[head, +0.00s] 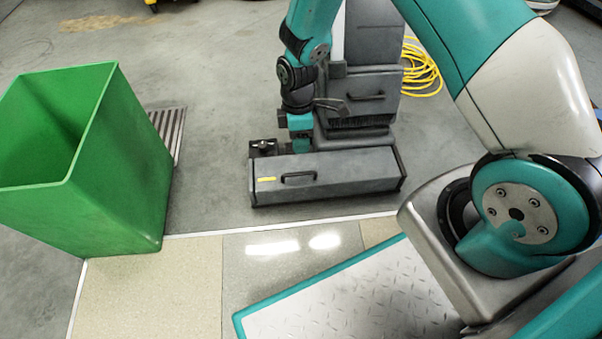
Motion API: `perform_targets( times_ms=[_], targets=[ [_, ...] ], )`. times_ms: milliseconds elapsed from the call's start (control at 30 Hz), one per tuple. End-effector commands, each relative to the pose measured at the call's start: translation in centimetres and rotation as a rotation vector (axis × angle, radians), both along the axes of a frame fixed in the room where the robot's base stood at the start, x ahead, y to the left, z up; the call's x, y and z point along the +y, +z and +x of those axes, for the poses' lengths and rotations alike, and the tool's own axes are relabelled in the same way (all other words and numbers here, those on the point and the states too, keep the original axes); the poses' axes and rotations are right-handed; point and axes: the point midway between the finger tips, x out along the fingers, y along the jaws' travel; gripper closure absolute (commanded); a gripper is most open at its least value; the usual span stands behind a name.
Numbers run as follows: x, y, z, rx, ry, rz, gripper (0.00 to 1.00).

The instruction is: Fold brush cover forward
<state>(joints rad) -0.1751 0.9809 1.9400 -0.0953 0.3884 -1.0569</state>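A grey floor machine (372,85) stands upright on the concrete, with a handle on its front panel. The brush cover (345,172) is the long, low grey housing at its foot. It has a black handle (298,176) and a small yellow mark at its left, and it lies level. My gripper (301,143) points down at the back edge of the cover, left of the machine's body. Its fingertips are small and partly hidden, so I cannot tell if they are open, or if they touch the cover.
A tall green bin (95,175) stands at the left, beside a floor grate (170,130). A yellow cable (422,70) lies coiled behind the machine at the right. The tiled floor (150,290) in front is clear, and so is the concrete between bin and machine.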

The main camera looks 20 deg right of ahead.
Motion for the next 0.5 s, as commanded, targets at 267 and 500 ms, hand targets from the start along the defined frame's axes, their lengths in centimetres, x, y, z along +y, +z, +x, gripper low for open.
perform_targets(
  times_ms=[267, 500],
  targets=[
    [0.4, -6.8, -1.2, 0.002, 0.0, 0.0, 0.62],
    [0.6, -9.6, -1.7, 0.0, 0.0, 0.0, 0.62]
  ],
)
